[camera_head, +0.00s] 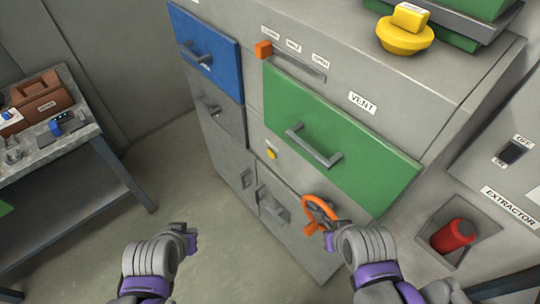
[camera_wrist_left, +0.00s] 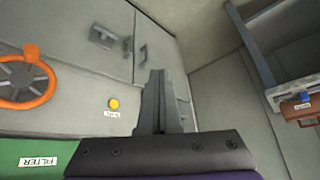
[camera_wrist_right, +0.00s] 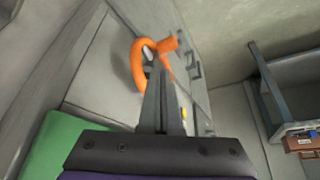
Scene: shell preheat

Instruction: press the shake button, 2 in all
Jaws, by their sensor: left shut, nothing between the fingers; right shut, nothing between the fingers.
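My left gripper (camera_head: 190,240) is shut and empty, in front of the cabinet, below and left of the button. My right gripper (camera_head: 328,234) is shut and empty, close to the orange handwheel (camera_head: 320,211); I cannot tell whether they touch.
The green drawer (camera_head: 365,160) and blue drawer (camera_head: 222,55) have bar handles. A VENT slider (camera_head: 264,50) is above. An extractor switch (camera_head: 511,151) and red knob (camera_head: 454,235) are at right. A workbench (camera_head: 85,140) stands left, with open floor between.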

